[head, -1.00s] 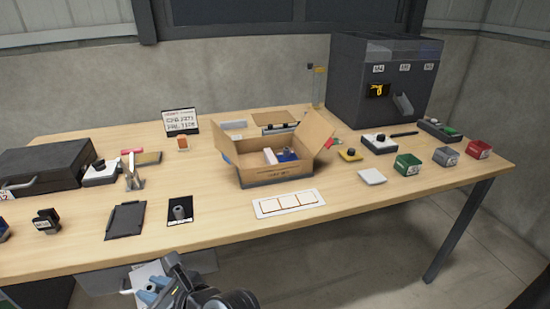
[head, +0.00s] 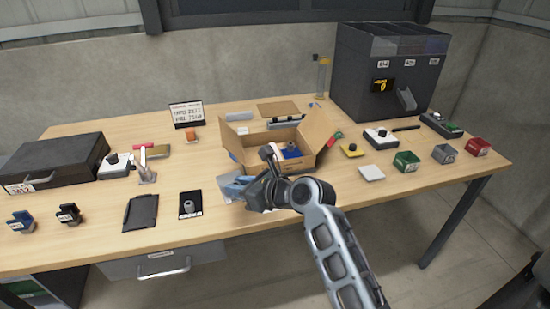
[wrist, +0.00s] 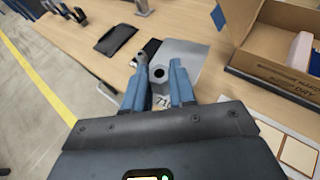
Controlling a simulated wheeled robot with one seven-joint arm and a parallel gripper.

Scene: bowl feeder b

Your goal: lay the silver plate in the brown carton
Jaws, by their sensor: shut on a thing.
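The silver plate (wrist: 187,58) is a flat, shiny grey sheet with a hexagonal stud on it. My gripper (wrist: 157,85) is shut on it, with the stud between the blue fingers. In the head view my gripper (head: 248,184) holds the plate (head: 227,188) above the table, in front of the brown carton and a little left of its middle. The carton (head: 318,132) stands open with its flaps spread. A blue and a white item lie inside. Its printed side (wrist: 270,66) shows at the right in the wrist view. My arm hides part of its front.
A dark pad (head: 141,211) and a small black mat with a grey hex part (head: 187,206) lie left of my gripper. A white panel with framed squares (wrist: 296,153) lies in front of the carton. A white pad (head: 371,173) and coloured bins stand to the right.

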